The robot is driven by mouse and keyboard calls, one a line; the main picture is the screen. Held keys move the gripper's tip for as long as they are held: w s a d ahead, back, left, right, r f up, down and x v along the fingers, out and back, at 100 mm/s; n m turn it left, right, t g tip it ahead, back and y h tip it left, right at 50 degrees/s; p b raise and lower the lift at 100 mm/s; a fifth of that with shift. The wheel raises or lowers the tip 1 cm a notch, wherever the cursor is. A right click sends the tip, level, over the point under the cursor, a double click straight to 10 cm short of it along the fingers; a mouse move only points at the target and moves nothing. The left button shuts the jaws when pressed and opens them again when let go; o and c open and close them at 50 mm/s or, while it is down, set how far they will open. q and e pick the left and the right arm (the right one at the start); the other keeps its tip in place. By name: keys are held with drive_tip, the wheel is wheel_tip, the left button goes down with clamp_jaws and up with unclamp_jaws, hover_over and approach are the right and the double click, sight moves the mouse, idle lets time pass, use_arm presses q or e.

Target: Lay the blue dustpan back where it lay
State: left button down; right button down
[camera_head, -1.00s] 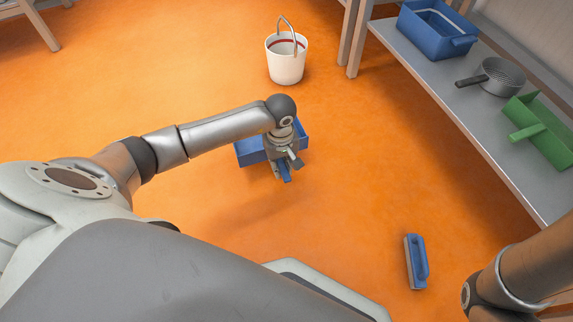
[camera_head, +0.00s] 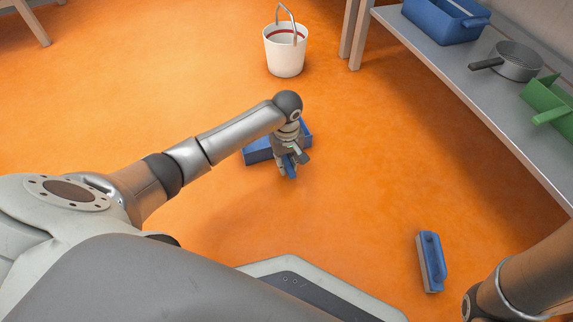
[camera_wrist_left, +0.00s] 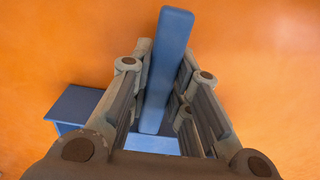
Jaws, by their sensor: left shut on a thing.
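The blue dustpan (camera_head: 259,149) is over the orange floor near the middle of the head view, partly hidden behind my left gripper. My left gripper (camera_head: 287,168) points down and is shut on the dustpan's handle. In the left wrist view the blue handle (camera_wrist_left: 168,70) runs between the two fingers of the gripper (camera_wrist_left: 160,95). A corner of the pan (camera_wrist_left: 75,105) shows at the lower left there. I cannot tell whether the pan touches the floor. Only the forearm of my right arm shows at the lower right; its gripper is out of view.
A blue-backed brush (camera_head: 432,262) lies on the floor at the lower right. A white bucket (camera_head: 285,52) stands at the back. A grey shelf (camera_head: 440,72) at the right holds a blue bin (camera_head: 440,24), a grey pan (camera_head: 517,62) and a green dustpan (camera_head: 552,98). Floor around the gripper is clear.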

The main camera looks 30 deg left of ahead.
use_arm(q)
drive_tip(key=c, duration=1.3)
unclamp_jaws()
drive_tip(key=shift+c, duration=0.2)
wheel_tip(320, 180, up, 12)
drive_tip(key=p, duration=0.9)
drive_tip(key=shift+r, duration=0.1)
